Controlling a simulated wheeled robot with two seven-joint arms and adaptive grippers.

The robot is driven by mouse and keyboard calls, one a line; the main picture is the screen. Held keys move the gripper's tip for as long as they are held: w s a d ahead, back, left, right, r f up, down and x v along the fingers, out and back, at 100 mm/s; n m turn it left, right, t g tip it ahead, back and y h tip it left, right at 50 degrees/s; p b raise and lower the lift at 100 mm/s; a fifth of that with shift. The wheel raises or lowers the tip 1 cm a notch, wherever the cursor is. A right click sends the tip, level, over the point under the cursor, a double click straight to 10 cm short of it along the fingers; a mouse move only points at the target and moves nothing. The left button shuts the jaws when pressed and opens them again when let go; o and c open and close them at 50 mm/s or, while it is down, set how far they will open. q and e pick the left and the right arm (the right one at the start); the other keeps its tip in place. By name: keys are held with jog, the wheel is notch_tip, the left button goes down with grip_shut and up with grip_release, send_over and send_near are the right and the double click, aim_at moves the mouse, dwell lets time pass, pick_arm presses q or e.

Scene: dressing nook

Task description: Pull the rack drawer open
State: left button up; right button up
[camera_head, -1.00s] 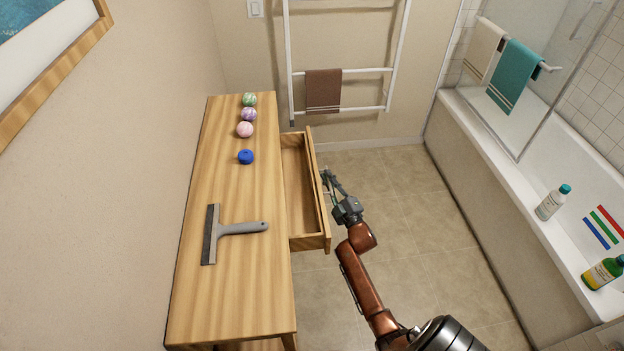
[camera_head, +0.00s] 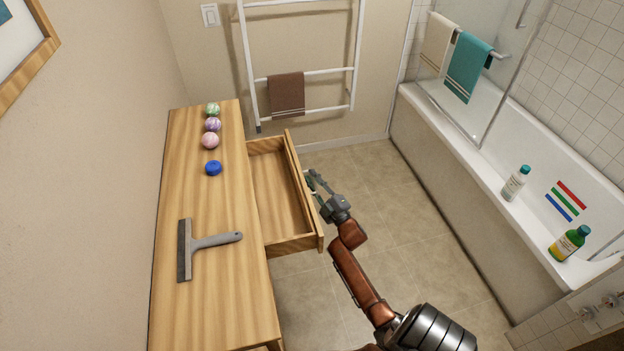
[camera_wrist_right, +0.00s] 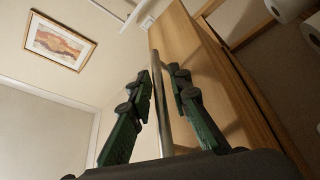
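The wooden rack drawer (camera_head: 304,192) stands pulled out from the right side of the wooden rack (camera_head: 205,300), and its empty inside shows. My right gripper (camera_head: 314,184) is at the outer side of the drawer front. The drawer front (camera_wrist_right: 205,70) also shows there, beside the handle. My left gripper is not in view.
On the rack top are a squeegee (camera_head: 185,250), a blue round object (camera_head: 213,168) and several patterned balls (camera_head: 210,140). A towel rail (camera_head: 250,70) stands at the back wall. Bare floor (camera_head: 400,220) lies between the drawer and the bathtub (camera_head: 440,165).

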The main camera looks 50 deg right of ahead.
jog(key=shift+o, duration=0.7)
jog(key=shift+s, duration=0.15)
jog(key=v, duration=1.1)
jog(key=shift+s, duration=0.3)
jog(key=shift+a+f, duration=0.15)
jog(key=shift+f, duration=0.05)
